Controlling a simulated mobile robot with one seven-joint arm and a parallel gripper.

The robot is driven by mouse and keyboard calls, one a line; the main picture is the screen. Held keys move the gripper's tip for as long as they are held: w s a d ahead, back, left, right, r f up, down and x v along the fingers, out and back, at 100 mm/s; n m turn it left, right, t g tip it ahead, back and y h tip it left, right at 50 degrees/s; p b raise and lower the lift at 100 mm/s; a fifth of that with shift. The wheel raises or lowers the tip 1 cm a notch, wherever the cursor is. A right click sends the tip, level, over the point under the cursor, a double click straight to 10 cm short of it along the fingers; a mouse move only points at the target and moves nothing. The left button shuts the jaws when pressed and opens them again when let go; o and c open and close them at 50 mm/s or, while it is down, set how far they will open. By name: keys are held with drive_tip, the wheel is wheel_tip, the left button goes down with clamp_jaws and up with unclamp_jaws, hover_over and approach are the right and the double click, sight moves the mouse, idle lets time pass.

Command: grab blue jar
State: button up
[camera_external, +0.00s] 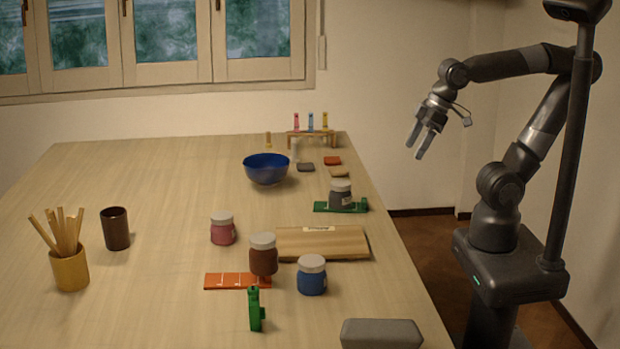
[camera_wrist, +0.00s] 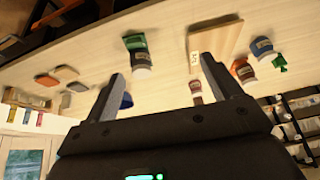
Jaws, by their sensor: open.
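The blue jar (camera_external: 311,278) has a pale lid and stands upright on the table, right of a brown jar (camera_external: 263,258). In the wrist view the blue jar (camera_wrist: 265,51) appears small near the upper right, beyond my right finger. My gripper (camera_external: 416,150) is open and empty, raised in the air beyond the table's right edge, well away from the blue jar. Its two spread fingers (camera_wrist: 164,75) also show in the wrist view with nothing held between them.
A wooden board (camera_external: 325,242) lies behind the blue jar. A pink jar (camera_external: 222,230), a green upright object (camera_external: 256,309) and a grey block (camera_external: 381,333) are nearby. A grey jar (camera_external: 340,194) stands on a green strip. A blue bowl (camera_external: 266,169) is farther back.

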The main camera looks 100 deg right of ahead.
drive_tip(key=w+a+r+m+g, duration=0.1)
drive_tip(key=w+a+r, duration=0.15)
drive_tip(key=w, duration=0.25)
drive_tip(key=w+a+r+m, duration=0.1)
drive_tip(key=w+a, duration=0.2)
drive_tip(key=w, duration=0.2)
drive_tip(key=m+g, duration=0.4)
drive_tip(key=m, duration=0.1)
hover_over(314, 259)
drive_tip(key=f, duration=1)
drive_tip(key=shift+s+d, duration=0.1)
drive_tip(key=shift+d, duration=0.15)
drive_tip(key=shift+a+f, duration=0.15)
drive_tip(key=shift+f, duration=0.15)
wheel_tip(314, 259, down, 5)
drive_tip(key=shift+f, duration=0.1)
drive_tip(key=shift+w+a+f, duration=0.1)
drive_tip(key=shift+w+f, duration=0.05)
drive_tip(key=shift+f, duration=0.7)
drive_tip(key=shift+w+a+f, duration=0.1)
drive_tip(key=shift+w+f, duration=0.1)
drive_tip(key=shift+f, duration=0.7)
drive_tip(key=shift+w+f, duration=0.15)
drive_tip(key=shift+f, duration=0.7)
drive_tip(key=shift+c, duration=0.5)
